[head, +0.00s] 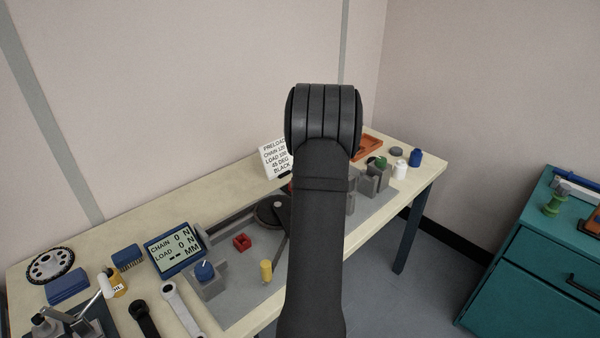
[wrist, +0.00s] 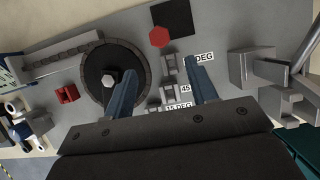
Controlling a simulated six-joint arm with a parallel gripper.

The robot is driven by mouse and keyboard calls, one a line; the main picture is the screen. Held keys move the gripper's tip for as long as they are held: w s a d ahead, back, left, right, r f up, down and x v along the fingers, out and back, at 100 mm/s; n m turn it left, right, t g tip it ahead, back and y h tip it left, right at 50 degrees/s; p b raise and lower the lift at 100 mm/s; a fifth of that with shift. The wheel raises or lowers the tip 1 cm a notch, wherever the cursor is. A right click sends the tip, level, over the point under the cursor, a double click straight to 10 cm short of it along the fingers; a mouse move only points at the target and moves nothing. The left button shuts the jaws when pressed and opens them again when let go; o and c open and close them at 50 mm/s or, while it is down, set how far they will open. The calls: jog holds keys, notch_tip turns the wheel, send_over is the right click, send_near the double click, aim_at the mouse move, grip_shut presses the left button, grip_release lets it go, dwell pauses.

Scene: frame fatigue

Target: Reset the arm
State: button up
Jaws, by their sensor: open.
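My arm rises through the middle of the head view and hides part of the bench; my gripper does not show there. In the wrist view my gripper (wrist: 162,90) is open, its two blue fingers apart and nothing between them but the plate below. Under it lies a grey plate (wrist: 62,108) with a dark round disc (wrist: 92,82) that has a pale hexagonal centre. Small grey blocks stand beside labels, one reading "45" and one "15 DEG". The fingers appear above these parts; I cannot tell the exact height.
A teal cabinet (head: 530,270) stands at right. Air above the bench is clear.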

jog(key=shift+s+d+r, duration=0.1)
jog(key=shift+r, duration=0.2)
jog(key=x, duration=1.2)
jog(key=shift+r, duration=1.9)
